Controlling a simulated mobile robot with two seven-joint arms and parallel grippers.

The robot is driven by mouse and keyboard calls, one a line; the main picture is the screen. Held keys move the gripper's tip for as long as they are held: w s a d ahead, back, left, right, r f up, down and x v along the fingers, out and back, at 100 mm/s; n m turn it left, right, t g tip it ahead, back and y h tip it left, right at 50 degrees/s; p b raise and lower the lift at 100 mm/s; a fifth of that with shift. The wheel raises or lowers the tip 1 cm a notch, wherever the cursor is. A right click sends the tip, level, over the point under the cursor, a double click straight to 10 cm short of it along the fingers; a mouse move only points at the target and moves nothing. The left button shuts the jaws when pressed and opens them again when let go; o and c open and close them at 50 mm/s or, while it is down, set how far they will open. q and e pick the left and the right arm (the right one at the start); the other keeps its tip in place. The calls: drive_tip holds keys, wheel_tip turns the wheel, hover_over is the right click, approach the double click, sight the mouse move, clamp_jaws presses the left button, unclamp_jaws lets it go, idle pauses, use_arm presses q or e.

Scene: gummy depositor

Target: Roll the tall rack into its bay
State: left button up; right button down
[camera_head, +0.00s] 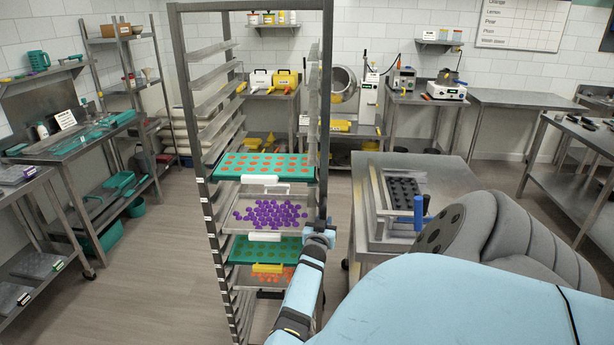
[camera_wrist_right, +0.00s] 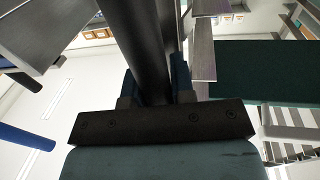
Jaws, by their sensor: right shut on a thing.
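The tall rack (camera_head: 202,195) stands upright in the middle of the head view, a metal frame with many side rails. It holds a green tray of orange gummies (camera_head: 310,170), a tray of purple gummies (camera_head: 232,222), another green tray (camera_head: 236,251) and a lower tray with orange pieces. My right gripper (camera_head: 322,232) is at the rack's near right post. In the right wrist view a dark upright bar (camera_wrist_right: 145,45) runs between the fingers of my right gripper (camera_wrist_right: 153,88), which is shut on it. My left gripper is not in view. I cannot tell which spot is the bay.
A steel table (camera_head: 390,160) with a framed mould stands close to the rack's right. Work tables (camera_head: 62,150) line the left side. A back bench (camera_head: 275,97) holds machines. Grey floor (camera_head: 150,260) is clear left of the rack.

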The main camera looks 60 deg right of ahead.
drive_tip(key=s, duration=0.1)
drive_tip(key=s+g, duration=0.1)
drive_tip(key=s, duration=0.1)
drive_tip(key=shift+d+m, duration=0.25)
drive_tip(key=shift+m, duration=0.15)
drive_tip(key=shift+s, duration=0.15)
drive_tip(key=c, duration=1.4)
unclamp_jaws()
drive_tip(key=o, duration=0.4)
drive_tip(key=shift+s, duration=0.2)
drive_tip(key=shift+o, duration=0.2)
drive_tip(key=shift+s, duration=0.1)
drive_tip(key=shift+w, duration=0.25)
drive_tip(key=shift+a, duration=0.1)
